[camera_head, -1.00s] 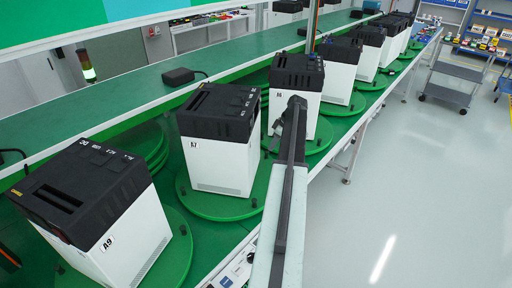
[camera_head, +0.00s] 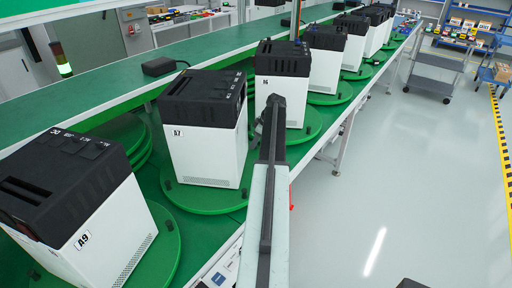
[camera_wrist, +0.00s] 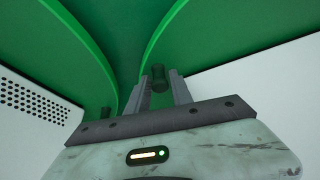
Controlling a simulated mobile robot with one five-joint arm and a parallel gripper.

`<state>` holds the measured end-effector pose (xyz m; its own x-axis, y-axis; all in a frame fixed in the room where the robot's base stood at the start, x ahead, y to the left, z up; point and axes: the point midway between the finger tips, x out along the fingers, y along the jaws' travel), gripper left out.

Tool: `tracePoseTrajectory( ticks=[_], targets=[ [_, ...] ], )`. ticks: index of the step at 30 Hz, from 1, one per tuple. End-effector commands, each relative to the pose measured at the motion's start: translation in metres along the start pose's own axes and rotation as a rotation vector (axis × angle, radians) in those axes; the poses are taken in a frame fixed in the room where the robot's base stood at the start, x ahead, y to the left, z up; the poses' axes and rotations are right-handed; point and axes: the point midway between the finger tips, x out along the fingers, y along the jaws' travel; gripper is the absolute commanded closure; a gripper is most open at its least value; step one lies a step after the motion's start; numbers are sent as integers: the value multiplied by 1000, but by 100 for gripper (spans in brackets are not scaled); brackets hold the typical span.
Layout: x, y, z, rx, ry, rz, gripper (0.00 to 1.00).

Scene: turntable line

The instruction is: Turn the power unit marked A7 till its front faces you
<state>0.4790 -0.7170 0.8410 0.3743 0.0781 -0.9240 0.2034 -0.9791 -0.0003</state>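The power unit marked A7 (camera_head: 205,150) is a white box with a black top. It stands upright on a round green turntable (camera_head: 200,200), with its A7 label on the upper left of the white side towards me. My gripper (camera_head: 262,128) is low between this unit and the A6-side unit behind it, its tips partly hidden by my arm. In the wrist view my gripper (camera_wrist: 160,90) has its fingers apart, with a dark peg (camera_wrist: 158,74) on a green disc between or just beyond the tips. I cannot tell whether they touch it.
The unit marked A9 (camera_head: 72,190) stands at the near left on its own turntable (camera_head: 165,250). Another unit (camera_head: 283,70) stands just beyond A7, and more line the bench. A black box (camera_head: 160,67) lies on the back strip. The floor (camera_head: 400,190) at right is open.

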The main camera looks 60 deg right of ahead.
Motion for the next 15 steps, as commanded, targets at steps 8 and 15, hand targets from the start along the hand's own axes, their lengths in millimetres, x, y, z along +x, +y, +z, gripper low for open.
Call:
tracePoseTrajectory(
  ticks=[8,15],
  targets=[
    [-2,0,0,1,0,0,100],
    [-2,0,0,1,0,1,100]
  ],
)
